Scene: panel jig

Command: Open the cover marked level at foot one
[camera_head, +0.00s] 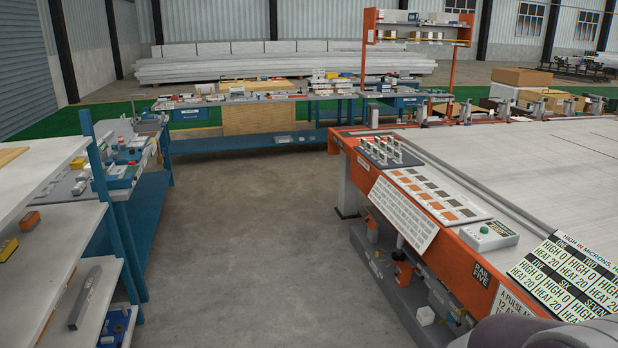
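The panel jig is a large table with an orange frame (352,168) and a grey top (500,150), at the right. Below its near side is a grey lower rail (395,290) carrying small orange and white parts, among them an orange piece (403,274) and a white block (425,315). I cannot read any cover marked level at foot one; the parts down there are small and partly shaded. Neither gripper is in view. A dark grey rounded shape at the bottom right corner looks like part of my own arm.
A label board with orange squares (425,193), a box with a green button (488,235) and a black-and-white text panel (570,275) sit along the jig's near edge. Shelves (50,245) stand at left, a blue bench (245,148) behind. The concrete floor (235,240) between is clear.

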